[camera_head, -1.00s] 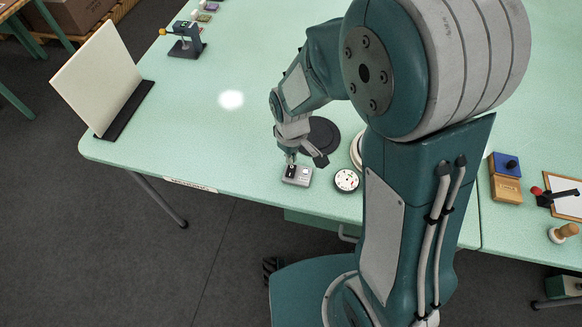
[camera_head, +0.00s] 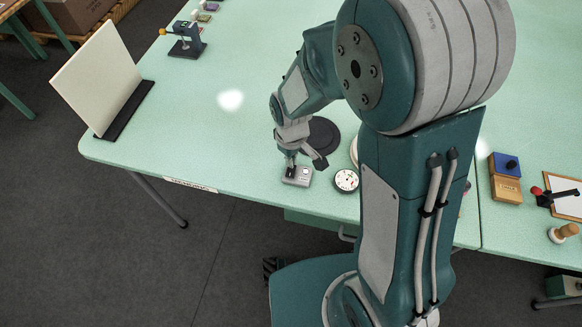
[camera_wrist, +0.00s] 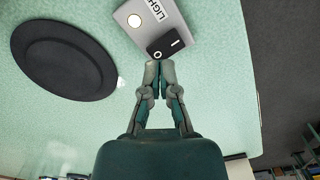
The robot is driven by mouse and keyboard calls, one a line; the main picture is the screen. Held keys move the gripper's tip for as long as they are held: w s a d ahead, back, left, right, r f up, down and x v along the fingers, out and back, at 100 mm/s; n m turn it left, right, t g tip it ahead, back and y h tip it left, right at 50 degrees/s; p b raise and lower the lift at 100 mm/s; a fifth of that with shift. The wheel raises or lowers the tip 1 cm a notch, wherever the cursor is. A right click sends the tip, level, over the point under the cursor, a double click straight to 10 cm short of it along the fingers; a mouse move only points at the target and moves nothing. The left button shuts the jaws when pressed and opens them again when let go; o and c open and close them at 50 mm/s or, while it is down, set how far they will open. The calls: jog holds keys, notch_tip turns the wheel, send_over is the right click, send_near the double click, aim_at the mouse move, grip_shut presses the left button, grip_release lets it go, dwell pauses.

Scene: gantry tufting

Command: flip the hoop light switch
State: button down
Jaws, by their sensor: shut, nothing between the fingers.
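The light switch box (camera_head: 297,177) is a small grey box near the front edge of the green table. In the wrist view the box (camera_wrist: 190,17) carries a partly visible label reading "LIGH", a round pale disc, and a black rocker (camera_wrist: 168,43) marked with a circle and a line. My gripper (camera_wrist: 159,66) is shut and empty, its fingertips right at the rocker's edge; I cannot tell whether they touch. In the head view my gripper (camera_head: 291,163) is over the box, partly hiding its top.
A black round base (camera_head: 322,133) stands behind the box, also seen in the wrist view (camera_wrist: 62,55). A round white dial (camera_head: 346,180) sits just right of the box. A pale upright board (camera_head: 98,80) stands at the table's left end. The table's middle left is clear.

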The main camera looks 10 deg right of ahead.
jog(key=shift+f, duration=1.05)
dwell(0.6)
jog(key=shift+r, duration=3.55)
